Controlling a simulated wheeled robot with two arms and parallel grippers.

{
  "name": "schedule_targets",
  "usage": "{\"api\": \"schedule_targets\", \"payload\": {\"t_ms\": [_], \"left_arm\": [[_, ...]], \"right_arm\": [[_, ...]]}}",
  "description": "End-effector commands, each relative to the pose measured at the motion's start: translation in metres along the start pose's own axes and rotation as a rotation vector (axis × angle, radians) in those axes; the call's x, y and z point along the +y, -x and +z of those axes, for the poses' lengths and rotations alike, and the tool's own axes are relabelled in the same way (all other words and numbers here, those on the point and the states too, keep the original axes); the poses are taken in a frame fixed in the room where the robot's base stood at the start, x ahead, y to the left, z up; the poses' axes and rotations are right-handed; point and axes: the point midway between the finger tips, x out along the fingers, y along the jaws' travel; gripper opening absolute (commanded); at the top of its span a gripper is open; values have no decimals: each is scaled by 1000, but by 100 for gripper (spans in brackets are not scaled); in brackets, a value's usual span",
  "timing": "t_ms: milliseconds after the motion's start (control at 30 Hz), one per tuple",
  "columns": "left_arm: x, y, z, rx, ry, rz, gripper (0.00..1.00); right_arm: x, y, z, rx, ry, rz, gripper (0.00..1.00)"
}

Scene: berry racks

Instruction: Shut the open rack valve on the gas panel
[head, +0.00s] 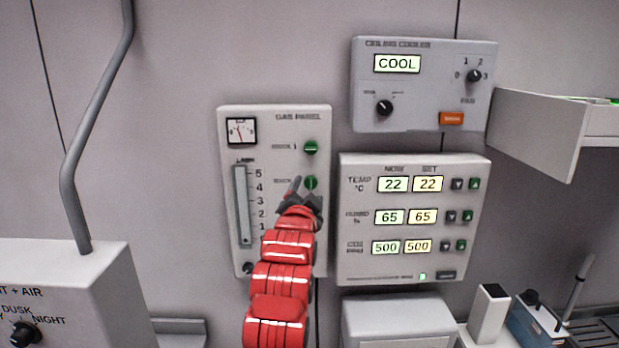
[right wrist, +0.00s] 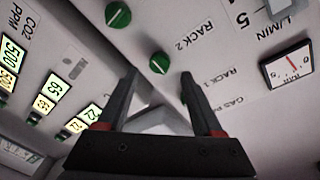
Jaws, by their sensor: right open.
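The gas panel (head: 285,130) is a pale box on the wall with a dial gauge, a flow tube and round green valves. The rack 1 valve (head: 310,148) is in clear view; the rack 2 valve (head: 310,183) is just above my gripper. In the right wrist view, the rack 2 valve (right wrist: 160,64) shows beyond the fingertips and another green valve (right wrist: 118,14) is at the top edge. The rack 1 valve there is mostly behind a finger. My right gripper (head: 304,190) is open and empty before the panel. I cannot tell which valve is open.
The climate panel (head: 414,275) is close right of the gas panel, with the ceiling cooler box (head: 425,115) above it. A pale box with a dusk/night knob (head: 24,333) is at lower left.

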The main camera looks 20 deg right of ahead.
Motion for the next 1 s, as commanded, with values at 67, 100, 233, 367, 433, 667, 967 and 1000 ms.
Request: {"api": "schedule_targets", "payload": {"t_ms": [67, 100, 233, 367, 433, 667, 967, 1000], "left_arm": [[0, -9, -2, 0, 0, 0, 50], [0, -11, -2, 0, 0, 0, 50], [-1, -15, -2, 0, 0, 0, 50], [-1, -16, -3, 0, 0, 0, 50], [-1, -16, -3, 0, 0, 0, 50], [-1, -15, -3, 0, 0, 0, 50], [-1, -15, -3, 0, 0, 0, 50], [-1, -15, -3, 0, 0, 0, 50]], "right_arm": [[-1, -14, -3, -1, 1, 4, 68], [-1, -19, -3, 0, 2, 4, 68], [-1, -30, -1, 0, 1, 0, 68], [0, -35, 0, -1, -2, -1, 68], [0, -36, 0, -1, -2, 0, 68], [0, -36, 0, -1, -2, 0, 59], [0, -36, 0, -1, -1, 0, 5], [0, -35, 0, -1, -1, 0, 0]]}}
